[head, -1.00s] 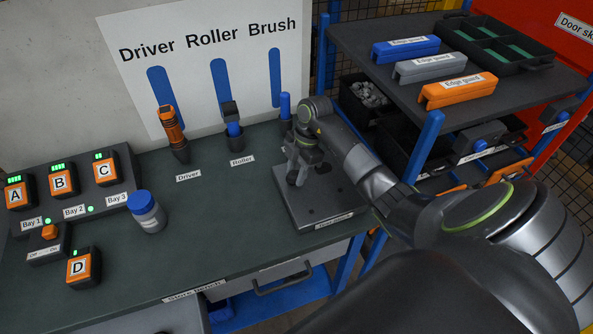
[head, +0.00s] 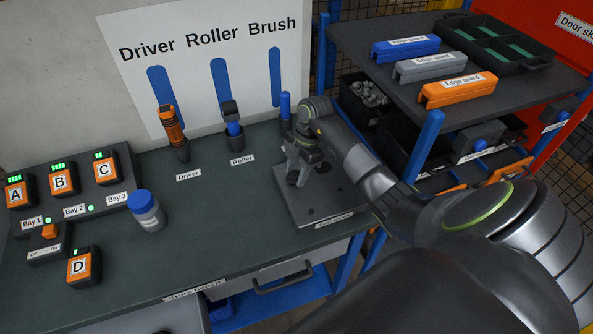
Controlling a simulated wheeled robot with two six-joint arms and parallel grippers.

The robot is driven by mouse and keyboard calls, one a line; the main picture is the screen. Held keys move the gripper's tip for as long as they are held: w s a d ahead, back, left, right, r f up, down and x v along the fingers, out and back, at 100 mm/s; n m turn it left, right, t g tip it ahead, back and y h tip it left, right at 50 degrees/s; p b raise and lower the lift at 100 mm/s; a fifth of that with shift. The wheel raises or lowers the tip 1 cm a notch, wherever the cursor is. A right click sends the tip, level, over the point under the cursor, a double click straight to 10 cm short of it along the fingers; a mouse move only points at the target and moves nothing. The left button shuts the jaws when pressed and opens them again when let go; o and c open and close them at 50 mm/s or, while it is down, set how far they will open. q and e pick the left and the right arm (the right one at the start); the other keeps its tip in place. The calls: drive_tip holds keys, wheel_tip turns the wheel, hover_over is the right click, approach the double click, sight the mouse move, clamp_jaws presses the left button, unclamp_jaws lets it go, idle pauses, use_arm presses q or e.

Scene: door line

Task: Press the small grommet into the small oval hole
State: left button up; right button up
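My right gripper (head: 298,172) points down over a grey plate (head: 330,205) on the right end of the bench. Its fingers are small and partly hidden by the wrist, so I cannot tell how wide they stand. A small dark round shape (head: 293,177) shows at the fingertips, low over the plate or on it. I cannot tell whether it is the grommet or a hole. The small oval hole cannot be made out. My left gripper is not in view.
The driver (head: 172,132), roller (head: 232,120) and brush (head: 285,107) stand along the back of the bench. A blue-capped bottle (head: 148,213) and a battery charger (head: 75,195) are at left. A shelf (head: 375,35) with edge guards stands at right. The bench middle is clear.

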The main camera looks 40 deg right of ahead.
drive_tip(key=o, duration=0.3)
drive_tip(key=shift+o, duration=0.2)
drive_tip(key=p+v, duration=1.1)
drive_tip(key=v, duration=0.6)
drive_tip(key=shift+r, duration=0.2)
